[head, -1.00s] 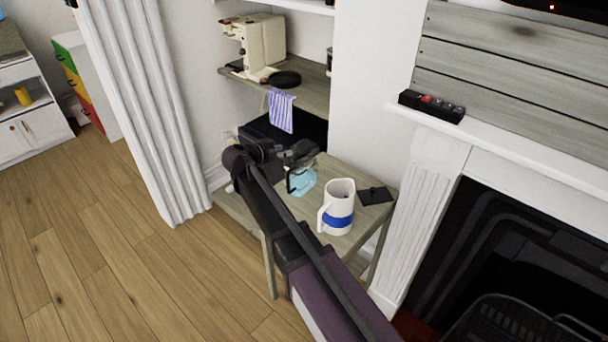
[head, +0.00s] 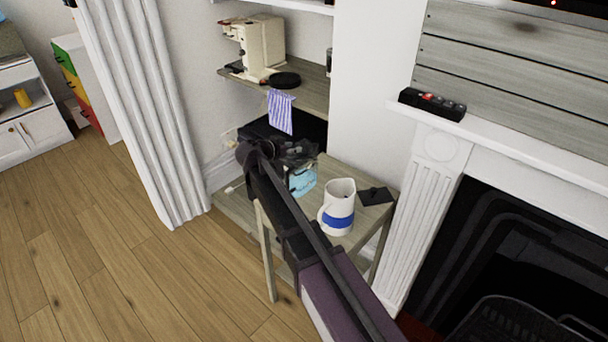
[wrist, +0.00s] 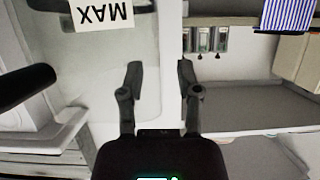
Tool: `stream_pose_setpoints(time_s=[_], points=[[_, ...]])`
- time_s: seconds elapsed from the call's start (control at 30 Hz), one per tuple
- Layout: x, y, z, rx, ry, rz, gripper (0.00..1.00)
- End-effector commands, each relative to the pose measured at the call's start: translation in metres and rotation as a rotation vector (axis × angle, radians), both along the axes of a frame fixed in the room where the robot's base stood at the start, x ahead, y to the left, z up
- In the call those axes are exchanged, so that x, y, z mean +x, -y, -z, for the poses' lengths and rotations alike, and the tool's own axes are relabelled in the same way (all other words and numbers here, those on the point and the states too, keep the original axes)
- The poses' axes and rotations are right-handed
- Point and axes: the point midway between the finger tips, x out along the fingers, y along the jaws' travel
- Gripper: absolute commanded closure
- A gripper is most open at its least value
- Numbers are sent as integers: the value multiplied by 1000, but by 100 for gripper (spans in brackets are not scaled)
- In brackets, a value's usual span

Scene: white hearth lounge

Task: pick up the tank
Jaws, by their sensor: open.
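The tank (head: 303,182) is a clear vessel with a pale blue tint, standing on the small wooden side table. My arm and gripper partly hide it in the head view. In the wrist view, a see-through wall with a white MAX label, upside down, fills the upper left; I take this to be the tank (wrist: 90,52). My gripper (wrist: 160,70) is open, and its fingertips lie over or close to the tank's right side there. I cannot tell whether they touch it. In the head view my gripper (head: 296,152) is at the tank's top.
A white jug with a blue band (head: 338,210) stands close to the tank on the side table (head: 335,170). A shelf (head: 310,92) with a cream machine (head: 262,45) and a striped cloth (head: 281,112) is above.

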Motion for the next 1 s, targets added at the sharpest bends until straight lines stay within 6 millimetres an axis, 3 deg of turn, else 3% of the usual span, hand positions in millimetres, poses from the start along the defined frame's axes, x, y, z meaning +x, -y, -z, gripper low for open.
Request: stream_pose_setpoints(time_s=[0.4,0.53,0.57,1.0], points=[[0,-1,0,0,0,-1,56],[0,-1,0,0,0,-1,94],[0,-1,0,0,0,-1,100],[-1,-1,-1,-2,1,-1,100]])
